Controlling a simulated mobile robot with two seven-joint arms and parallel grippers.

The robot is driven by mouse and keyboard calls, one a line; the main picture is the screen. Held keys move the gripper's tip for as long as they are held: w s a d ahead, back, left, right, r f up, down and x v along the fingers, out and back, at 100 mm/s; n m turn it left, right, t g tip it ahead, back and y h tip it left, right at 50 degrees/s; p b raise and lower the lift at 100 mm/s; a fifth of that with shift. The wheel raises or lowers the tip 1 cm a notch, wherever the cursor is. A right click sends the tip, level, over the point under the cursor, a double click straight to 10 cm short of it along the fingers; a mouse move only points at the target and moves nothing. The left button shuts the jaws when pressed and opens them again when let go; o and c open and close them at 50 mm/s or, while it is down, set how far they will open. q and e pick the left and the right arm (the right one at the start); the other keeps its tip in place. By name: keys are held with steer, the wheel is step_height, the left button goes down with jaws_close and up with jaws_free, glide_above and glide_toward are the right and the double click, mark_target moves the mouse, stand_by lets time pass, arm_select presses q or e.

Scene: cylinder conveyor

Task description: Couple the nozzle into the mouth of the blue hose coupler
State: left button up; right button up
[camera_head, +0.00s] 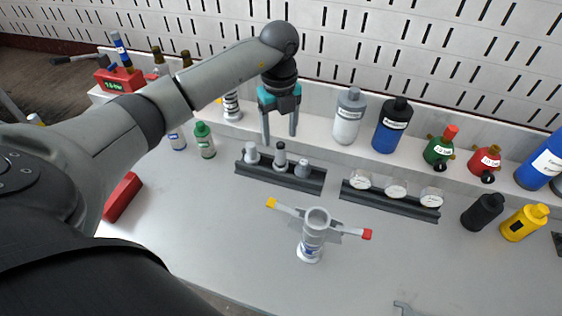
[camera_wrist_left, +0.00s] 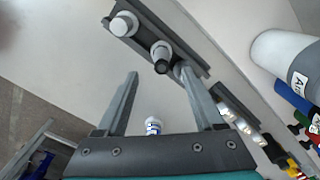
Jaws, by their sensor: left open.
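The coupler (camera_head: 318,220) stands upright in the middle of the table, its round grey mouth facing up. It has a blue label low on its body and two side arms with yellow and red tips. Several grey and white fittings stand in a dark rack behind it. The middle one (camera_head: 280,155) is tall and dark-tipped, and is the likeliest nozzle. It also shows in the wrist view (camera_wrist_left: 161,56). My left gripper (camera_head: 280,130) is open and empty, with its fingers pointing down above and behind the rack. My right gripper is not in view.
A second dark rack (camera_head: 390,200) with round gauges lies to the right. Bottles stand on the back ledge, including a grey one (camera_head: 348,118) and a blue one (camera_head: 391,126). A red block (camera_head: 122,196) lies at left. The front table is mostly clear.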

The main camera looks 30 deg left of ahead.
mark_target(280, 145)
arm_select(q)
step_height(280, 145, down, 4)
steer(key=shift+f+b, duration=0.15)
steer(key=shift+b, duration=0.2)
step_height(280, 145, down, 4)
steer(key=shift+w+r+b, duration=0.1)
steer(key=shift+r+b, duration=0.05)
steer(key=shift+b, duration=0.4)
steer(key=shift+f, duration=0.45)
steer(key=shift+c, duration=0.3)
steer(key=c, duration=1)
jaws_close()
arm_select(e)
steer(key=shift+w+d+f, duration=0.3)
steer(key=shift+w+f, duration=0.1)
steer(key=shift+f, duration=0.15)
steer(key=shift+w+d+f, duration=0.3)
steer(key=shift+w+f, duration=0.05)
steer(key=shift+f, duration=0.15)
